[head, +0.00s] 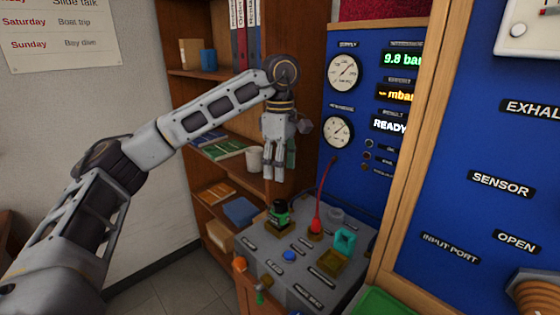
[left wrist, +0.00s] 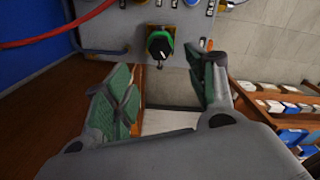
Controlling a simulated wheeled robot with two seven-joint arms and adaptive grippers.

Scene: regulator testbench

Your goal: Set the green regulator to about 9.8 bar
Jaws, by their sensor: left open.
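The green regulator (head: 279,216) is a dark knob with a green ring at the back left of the grey bench top. It also shows in the left wrist view (left wrist: 160,43), ahead of the fingers. The green display (head: 402,59) on the blue panel reads 9.8 bar. My left gripper (head: 273,178) hangs above the regulator, pointing down, clear of it. In the left wrist view its green-padded fingers (left wrist: 165,92) are wide apart with nothing between them. My right gripper is not in view.
The grey bench (head: 300,265) also holds a red part with a red cable (head: 323,190), a blue button (head: 290,256), and a teal part (head: 344,240). The panel has two gauges and a display reading READY (head: 389,124). A wooden shelf (head: 215,170) stands behind the arm.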

